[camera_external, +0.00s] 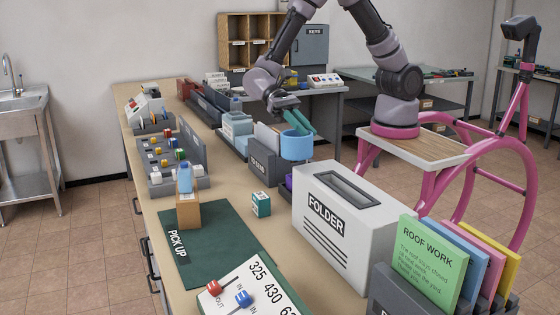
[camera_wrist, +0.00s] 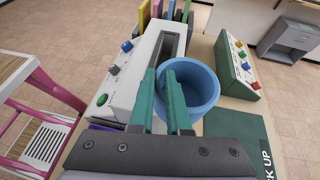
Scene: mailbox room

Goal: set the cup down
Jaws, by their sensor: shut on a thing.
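The blue cup (camera_external: 297,147) is upright or nearly so behind the left end of the white FOLDER machine. It also shows in the wrist view (camera_wrist: 208,92), open side toward the camera and seemingly empty. My gripper (camera_external: 301,124) is shut on the cup's wall from above. In the wrist view its teal fingers (camera_wrist: 171,92) pinch the near-left rim, one seemingly inside and one outside. The cup's underside is hidden, and I cannot tell whether it touches anything below.
The FOLDER machine (camera_external: 350,210) stands close beside the cup. A purple item (camera_external: 287,183) shows below it. A small green box (camera_external: 261,204) stands to the left. The dark green PICK UP mat (camera_external: 215,250) has bare room around a brown box (camera_external: 188,212) with a blue-topped bottle.

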